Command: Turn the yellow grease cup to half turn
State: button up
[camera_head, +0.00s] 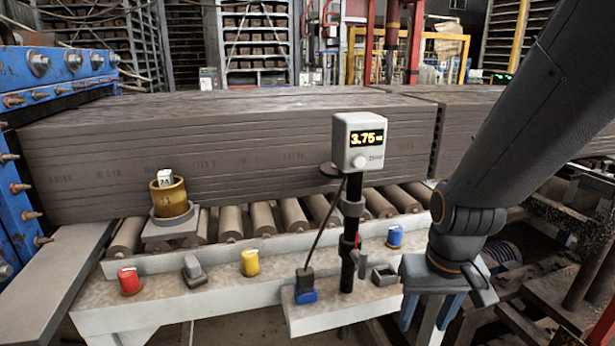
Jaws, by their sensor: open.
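The yellow grease cup (250,265) is a small upright yellow cylinder with a pale mark on top. It stands on the grey ledge in front of the rollers, left of the display post. My gripper (430,312) is at the lower right, well to the right of the yellow cup and apart from it. Its blue fingers point down and stand open with a gap between them. I see nothing held between them. Their lower ends are hard to make out against the bench parts.
On the ledge (180,308) stand a red cup (129,282), a grey lever-like part (193,270) and a blue cup (395,237). A brown pot (169,198) stands behind.

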aim_at(249, 256)
jog(key=u, duration=1.35)
jog(key=k, duration=0.5)
jog(key=z, duration=0.15)
jog(key=i, duration=0.5)
